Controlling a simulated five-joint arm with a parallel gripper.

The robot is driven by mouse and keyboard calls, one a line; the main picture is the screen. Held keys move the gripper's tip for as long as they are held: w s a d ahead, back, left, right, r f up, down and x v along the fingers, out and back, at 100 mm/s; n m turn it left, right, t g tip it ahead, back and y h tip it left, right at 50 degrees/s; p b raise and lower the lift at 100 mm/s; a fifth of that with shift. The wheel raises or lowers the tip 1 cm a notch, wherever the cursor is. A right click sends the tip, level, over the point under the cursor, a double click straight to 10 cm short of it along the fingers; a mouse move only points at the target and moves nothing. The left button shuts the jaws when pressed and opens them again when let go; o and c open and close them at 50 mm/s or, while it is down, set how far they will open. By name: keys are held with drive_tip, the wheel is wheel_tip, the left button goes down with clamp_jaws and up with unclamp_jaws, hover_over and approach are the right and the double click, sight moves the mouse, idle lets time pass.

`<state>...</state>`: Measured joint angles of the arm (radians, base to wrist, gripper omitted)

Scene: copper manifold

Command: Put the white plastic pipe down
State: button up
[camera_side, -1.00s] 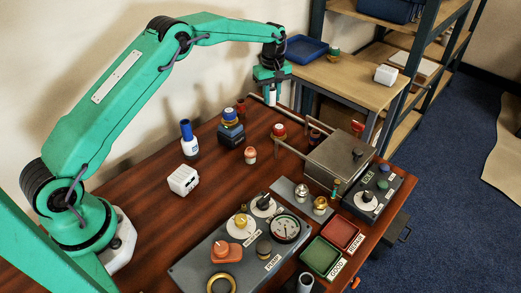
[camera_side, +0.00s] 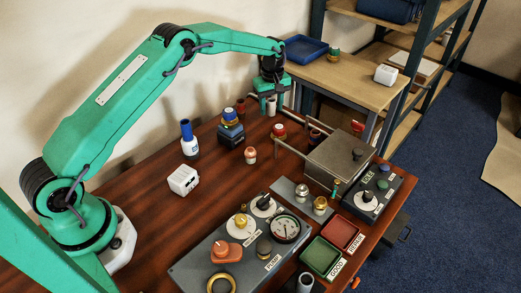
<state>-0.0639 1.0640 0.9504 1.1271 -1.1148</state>
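The white plastic pipe (camera_side: 271,107) is a short pale cylinder, upright at the far edge of the brown table. My gripper (camera_side: 271,101) is directly above and around its upper part, pointing down. The fingers look spread, one on each side of the pipe, with a gap showing. The pipe's top is hidden by the gripper. Its lower end appears to be at the tabletop.
A red part (camera_side: 241,106) and a blue block with a stacked top (camera_side: 230,130) stand left of the pipe. A red-capped part (camera_side: 279,132) and the grey metal box (camera_side: 341,160) are in front and right. A wooden side table (camera_side: 350,78) is behind.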

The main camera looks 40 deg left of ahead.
sight(272, 102)
drive_tip(key=shift+r, duration=0.1)
wheel_tip(272, 102, up, 12)
idle(1.0)
drive_tip(key=shift+r, duration=0.2)
drive_tip(key=s+d+r+m+t, duration=0.3)
drive_tip(key=s+r+m, duration=0.4)
drive_tip(key=s+r, duration=1)
drive_tip(key=s+f+m+t, duration=0.1)
drive_tip(key=s+f+m, duration=0.1)
drive_tip(key=s, duration=0.9)
drive_tip(key=s+d+f+m+t, duration=0.1)
drive_tip(key=s+f+m, duration=0.2)
drive_tip(key=s, duration=0.9)
drive_tip(key=shift+s+f+m+t, duration=0.3)
drive_tip(key=shift+m, duration=0.5)
